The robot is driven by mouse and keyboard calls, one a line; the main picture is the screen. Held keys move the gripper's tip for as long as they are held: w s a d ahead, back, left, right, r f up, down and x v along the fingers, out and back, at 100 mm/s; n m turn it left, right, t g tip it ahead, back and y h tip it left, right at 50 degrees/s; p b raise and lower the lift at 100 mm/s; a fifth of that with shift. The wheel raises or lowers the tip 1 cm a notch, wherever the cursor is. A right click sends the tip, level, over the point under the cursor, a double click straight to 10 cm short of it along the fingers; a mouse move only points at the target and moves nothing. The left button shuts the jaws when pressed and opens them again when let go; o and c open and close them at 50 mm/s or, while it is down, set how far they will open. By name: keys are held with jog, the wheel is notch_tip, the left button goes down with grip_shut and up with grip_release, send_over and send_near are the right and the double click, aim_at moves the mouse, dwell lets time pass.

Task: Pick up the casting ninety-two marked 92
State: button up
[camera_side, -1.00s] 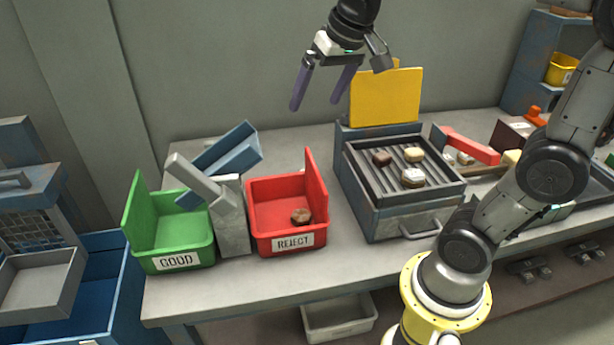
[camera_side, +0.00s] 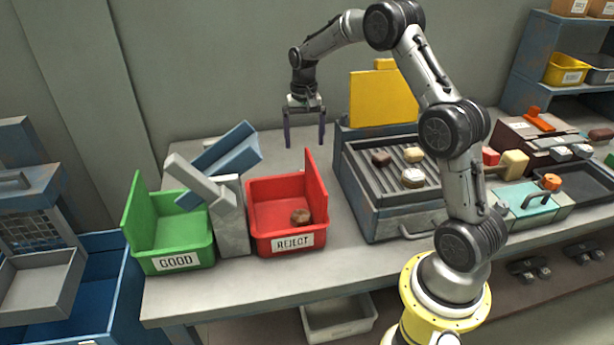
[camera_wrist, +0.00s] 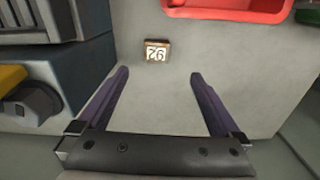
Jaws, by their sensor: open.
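In the wrist view a small brown block with a white label (camera_wrist: 157,50) lies on the grey bench. Its dark digits look like 92 seen upside down, though the print is too small to be sure. My gripper (camera_wrist: 160,82) is open and empty, with the block beyond the fingertips and roughly centred between them. In the side view my gripper (camera_side: 304,145) points down above the bench, behind the red REJECT bin (camera_side: 262,220). I cannot make out the labelled block in the side view; the bin's raised panel may hide it.
The grill box (camera_side: 385,220) with several castings and an upright yellow panel (camera_side: 383,98) stands right of my gripper. The green GOOD bin (camera_side: 170,240) is farther left. Bare bench surrounds the labelled block.

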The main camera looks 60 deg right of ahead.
notch_tip(320, 180, down, 6)
jog(key=shift+r, duration=0.1)
jog(key=f, duration=0.4)
jog(key=shift+s+d, duration=0.3)
jog(key=shift+f, duration=0.6)
jog(key=shift+c, duration=0.3)
jog(key=c, duration=1.5)
jog(key=shift+r, duration=0.1)
